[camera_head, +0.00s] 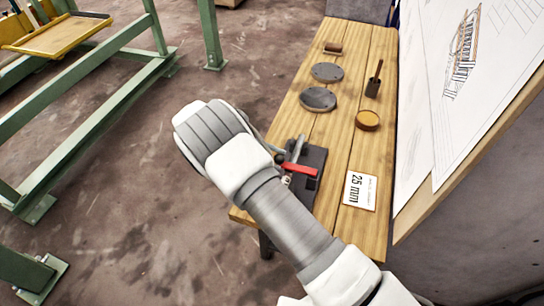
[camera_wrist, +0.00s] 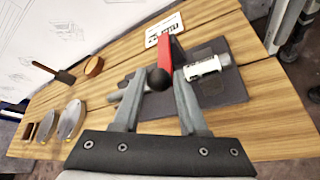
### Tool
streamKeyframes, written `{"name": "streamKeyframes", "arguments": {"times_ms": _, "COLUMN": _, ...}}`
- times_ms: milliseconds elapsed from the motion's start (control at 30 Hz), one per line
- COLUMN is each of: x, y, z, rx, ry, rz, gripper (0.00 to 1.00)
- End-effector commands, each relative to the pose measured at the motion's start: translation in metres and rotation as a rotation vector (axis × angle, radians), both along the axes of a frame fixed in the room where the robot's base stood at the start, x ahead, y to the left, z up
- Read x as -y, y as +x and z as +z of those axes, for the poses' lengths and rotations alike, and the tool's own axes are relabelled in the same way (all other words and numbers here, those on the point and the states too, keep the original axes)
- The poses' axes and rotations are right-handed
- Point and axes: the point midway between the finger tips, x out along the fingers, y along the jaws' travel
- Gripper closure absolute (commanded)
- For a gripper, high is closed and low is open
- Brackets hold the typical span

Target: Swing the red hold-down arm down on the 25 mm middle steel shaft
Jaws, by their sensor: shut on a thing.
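The red hold-down arm (camera_wrist: 166,48) shows in the wrist view with a black ball knob (camera_wrist: 160,79) at its near end. My gripper (camera_wrist: 161,82) has its two grey fingers on either side of this knob and is shut on it. A steel shaft with a white label (camera_wrist: 203,67) lies right of the red arm, over a dark base plate (camera_wrist: 232,86). A grey rod end shows left of the fingers; I cannot tell if it is the same shaft. In the head view the red arm (camera_head: 300,170) shows beside my wrist, which hides the knob and fingers.
A card reading 25 mm (camera_head: 360,191) lies right of the fixture on the wooden bench (camera_head: 337,150). Two grey discs (camera_head: 318,98), a round wooden piece (camera_head: 367,120) and a dark tool (camera_head: 374,82) lie farther back. A drawing board (camera_head: 470,90) stands along the right side.

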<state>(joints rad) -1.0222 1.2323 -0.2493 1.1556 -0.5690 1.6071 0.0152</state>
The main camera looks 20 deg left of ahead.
Motion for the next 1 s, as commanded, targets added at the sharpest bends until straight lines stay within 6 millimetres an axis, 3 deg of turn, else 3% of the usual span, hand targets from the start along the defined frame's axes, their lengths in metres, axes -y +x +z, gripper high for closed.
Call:
{"name": "streamKeyframes", "arguments": {"times_ms": 33, "x": -0.0007, "y": 0.0070, "z": -0.0045, "rx": 0.015, "ry": 0.014, "rz": 0.014, "gripper": 1.00}}
{"name": "streamKeyframes", "arguments": {"times_ms": 567, "x": 0.0004, "y": 0.0051, "z": -0.0105, "rx": 0.008, "ry": 0.009, "rz": 0.013, "gripper": 1.00}}
{"name": "streamKeyframes", "arguments": {"times_ms": 600, "x": 0.0004, "y": 0.0049, "z": -0.0107, "rx": 0.008, "ry": 0.009, "rz": 0.013, "gripper": 0.56}}
{"name": "streamKeyframes", "arguments": {"times_ms": 733, "x": 0.0004, "y": 0.0042, "z": -0.0104, "rx": 0.006, "ry": 0.010, "rz": 0.011, "gripper": 0.33}}
{"name": "streamKeyframes", "arguments": {"times_ms": 1000, "x": -0.0003, "y": 0.0028, "z": -0.0083, "rx": 0.003, "ry": 0.009, "rz": 0.011, "gripper": 0.31}}
